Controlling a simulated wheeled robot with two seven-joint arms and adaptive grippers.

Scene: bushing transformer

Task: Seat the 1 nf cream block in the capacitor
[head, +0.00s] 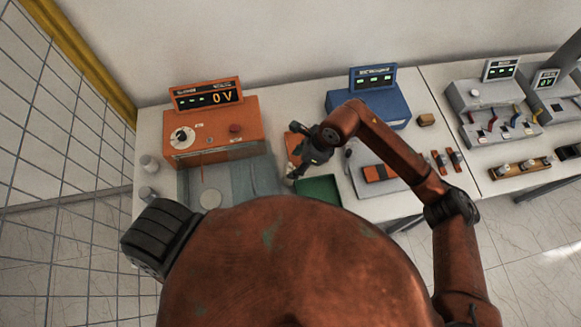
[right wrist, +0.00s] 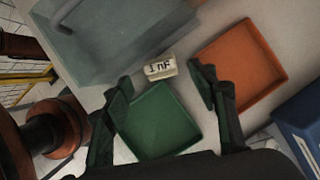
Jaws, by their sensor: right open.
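The cream block (right wrist: 160,68), marked 1 nF, lies on the light table top in the right wrist view, just beyond the green tray. My right gripper (right wrist: 163,88) is open, its two black fingers apart on either side of the view, with the block ahead of the gap between them. Nothing is held. I cannot tell which fixture is the capacitor. My left gripper is not in view.
A green tray (right wrist: 157,121) and an orange tray (right wrist: 272,84) flank the block, with a clear grey box (right wrist: 120,42) beyond. An orange meter unit (head: 212,133) stands left, a blue unit (head: 372,104) behind right. A grey plate (head: 360,186) holds an orange part.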

